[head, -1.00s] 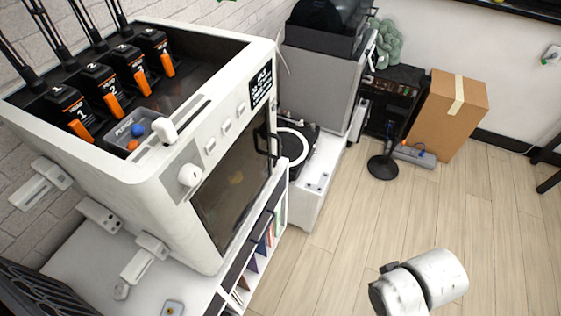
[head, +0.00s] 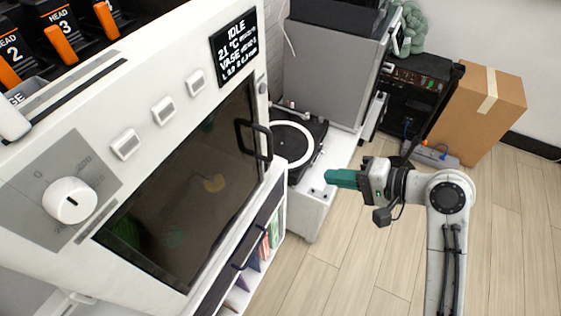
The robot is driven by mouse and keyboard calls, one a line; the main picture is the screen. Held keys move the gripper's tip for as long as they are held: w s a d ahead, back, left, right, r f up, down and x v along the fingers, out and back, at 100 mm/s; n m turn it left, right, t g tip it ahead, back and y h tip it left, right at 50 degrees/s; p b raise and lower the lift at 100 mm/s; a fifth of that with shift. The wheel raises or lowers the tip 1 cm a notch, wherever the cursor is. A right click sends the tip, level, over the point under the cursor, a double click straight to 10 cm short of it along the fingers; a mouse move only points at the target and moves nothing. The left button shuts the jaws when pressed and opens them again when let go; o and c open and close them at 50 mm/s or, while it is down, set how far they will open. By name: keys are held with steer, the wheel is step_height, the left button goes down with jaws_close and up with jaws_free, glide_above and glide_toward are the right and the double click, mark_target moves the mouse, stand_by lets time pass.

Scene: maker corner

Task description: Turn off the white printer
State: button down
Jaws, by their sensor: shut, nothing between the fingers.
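The white printer (head: 105,95) fills the left of the head view. Its front has a round white knob (head: 70,200) on a grey plate with a 0 mark, several white rocker-like buttons (head: 163,110), and a dark glass door with a black handle (head: 254,140). A small screen (head: 236,47) reads IDLE and 21 °C. My gripper (head: 330,179), with teal fingers, is shut and empty. It points left, to the right of the printer front, apart from it, in front of the white cabinet with the turntable.
A turntable (head: 295,138) sits on a low white cabinet (head: 306,212) behind the gripper. A grey machine (head: 334,70) stands at the back. A cardboard box (head: 478,112) and a power strip (head: 431,154) are on the floor. The wooden floor at the right is open.

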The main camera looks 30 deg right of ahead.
steer(key=shift+r, duration=0.1)
steer(key=shift+w, duration=0.1)
glide_toward(269, 165)
step_height(269, 165, down, 3)
steer(key=w, duration=0.2)
steer(key=shift+w+a+r+p, duration=0.2)
steer(key=shift+w+a+p, duration=0.2)
steer(key=shift+w+a, duration=1.1)
